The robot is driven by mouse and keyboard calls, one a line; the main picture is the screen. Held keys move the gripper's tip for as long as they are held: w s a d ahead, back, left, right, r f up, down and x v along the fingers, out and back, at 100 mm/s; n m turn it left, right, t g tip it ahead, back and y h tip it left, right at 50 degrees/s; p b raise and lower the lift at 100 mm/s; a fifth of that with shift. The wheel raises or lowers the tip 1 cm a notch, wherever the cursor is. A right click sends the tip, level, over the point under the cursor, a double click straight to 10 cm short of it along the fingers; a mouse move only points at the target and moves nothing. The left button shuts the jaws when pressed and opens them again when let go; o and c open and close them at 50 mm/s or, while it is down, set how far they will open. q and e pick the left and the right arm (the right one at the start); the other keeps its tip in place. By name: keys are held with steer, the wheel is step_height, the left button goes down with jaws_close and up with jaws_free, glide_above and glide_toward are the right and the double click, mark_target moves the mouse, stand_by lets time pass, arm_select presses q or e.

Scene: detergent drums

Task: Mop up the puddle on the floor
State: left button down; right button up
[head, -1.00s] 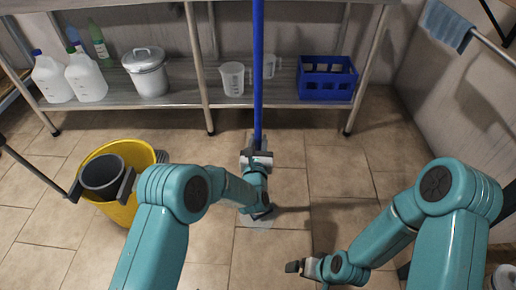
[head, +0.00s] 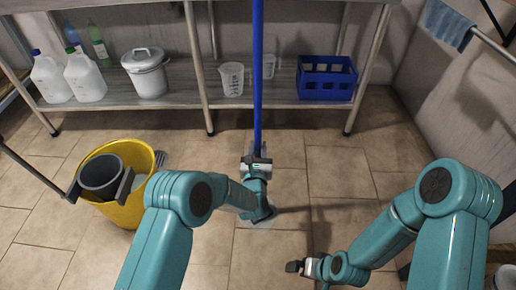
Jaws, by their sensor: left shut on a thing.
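My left gripper (head: 256,160) is shut on the blue mop handle (head: 258,80), which stands near upright in the middle of the head view. The mop's lower end is hidden behind my gripper and forearm. A faint, pale wet patch (head: 263,224) shows on the tiles just below my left wrist; its full outline is hard to make out. My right gripper (head: 293,267) is low over the floor at the bottom middle, away from the mop. Its jaws are too small to read.
A yellow bucket (head: 135,205) with a dark grey wringer (head: 100,176) stands at the left. A metal shelf (head: 210,95) at the back holds white jugs (head: 84,76), a lidded pot (head: 147,73), a measuring jug (head: 232,79) and a blue crate (head: 326,78). A blue cloth (head: 447,24) hangs at right.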

arm_select(q)
steer(key=shift+f, duration=0.15)
stand_by(0.8)
steer(key=c, duration=0.8)
jaws_free()
steer(key=shift+s+f, duration=0.15)
